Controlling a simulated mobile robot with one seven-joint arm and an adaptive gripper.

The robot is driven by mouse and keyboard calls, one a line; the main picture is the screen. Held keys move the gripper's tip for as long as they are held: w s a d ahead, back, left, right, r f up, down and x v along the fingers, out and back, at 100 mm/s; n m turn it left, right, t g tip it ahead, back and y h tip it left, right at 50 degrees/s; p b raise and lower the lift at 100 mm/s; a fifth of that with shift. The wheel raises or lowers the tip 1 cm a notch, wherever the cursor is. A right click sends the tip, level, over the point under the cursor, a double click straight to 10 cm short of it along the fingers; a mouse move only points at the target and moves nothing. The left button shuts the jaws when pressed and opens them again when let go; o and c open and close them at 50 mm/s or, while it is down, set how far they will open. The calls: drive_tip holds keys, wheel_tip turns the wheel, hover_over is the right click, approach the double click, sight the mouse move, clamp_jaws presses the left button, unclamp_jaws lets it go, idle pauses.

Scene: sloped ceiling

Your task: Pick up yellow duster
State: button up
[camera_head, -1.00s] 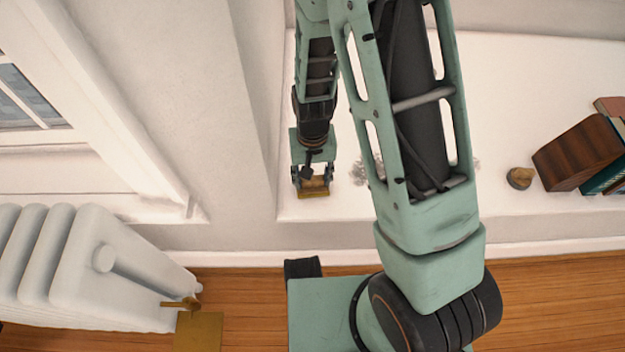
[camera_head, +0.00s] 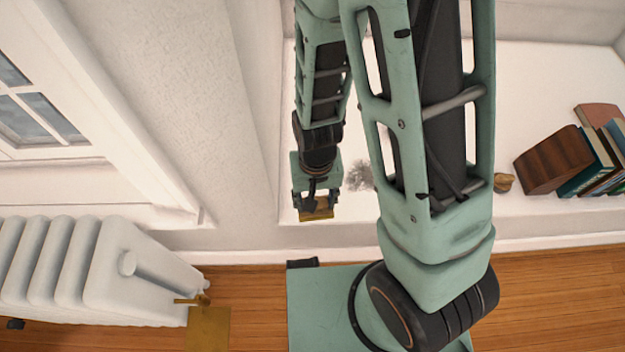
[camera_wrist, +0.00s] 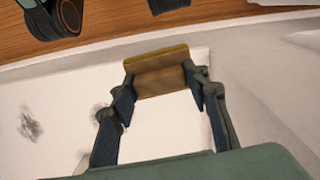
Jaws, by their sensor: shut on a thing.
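The yellow duster (camera_head: 317,210) is a small block with a dull yellow edge and a brown face. It is between the fingertips of my gripper (camera_head: 316,201), over the front left part of the white ledge. In the wrist view the duster (camera_wrist: 160,74) spans the gap between the two dark fingers of my gripper (camera_wrist: 160,78), which are shut on its two ends. White surface shows below it in that view. I cannot tell how far it is above the ledge.
The white ledge (camera_head: 530,90) holds a wooden block (camera_head: 553,160) with several books (camera_head: 590,165) at right and a small tan object (camera_head: 503,182). A greyish tuft (camera_head: 358,177) is right of my gripper. A white radiator (camera_head: 90,265) stands at lower left, below a window (camera_head: 40,115).

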sight(318, 215)
drive_tip(key=r+p, duration=0.1)
drive_tip(key=p, duration=0.2)
drive_tip(key=shift+s, duration=0.1)
drive_tip(key=s+p, duration=0.1)
drive_tip(key=p, duration=0.5)
drive_tip(key=shift+s+d+r, duration=0.1)
drive_tip(key=shift+s+r, duration=0.05)
drive_tip(key=shift+s, duration=0.05)
drive_tip(key=shift+s+p, duration=0.3)
drive_tip(key=shift+p, duration=0.45)
drive_tip(key=shift+s+r+p, duration=0.15)
drive_tip(key=shift+s+p, duration=0.1)
drive_tip(key=shift+s, duration=0.3)
drive_tip(key=shift+s+r+p, duration=0.15)
drive_tip(key=shift+s+p, duration=0.1)
drive_tip(key=shift+s, duration=0.25)
drive_tip(key=o, duration=0.5)
drive_tip(key=c, duration=0.4)
drive_tip(key=shift+o, duration=0.2)
drive_tip(key=shift+w+f, duration=0.1)
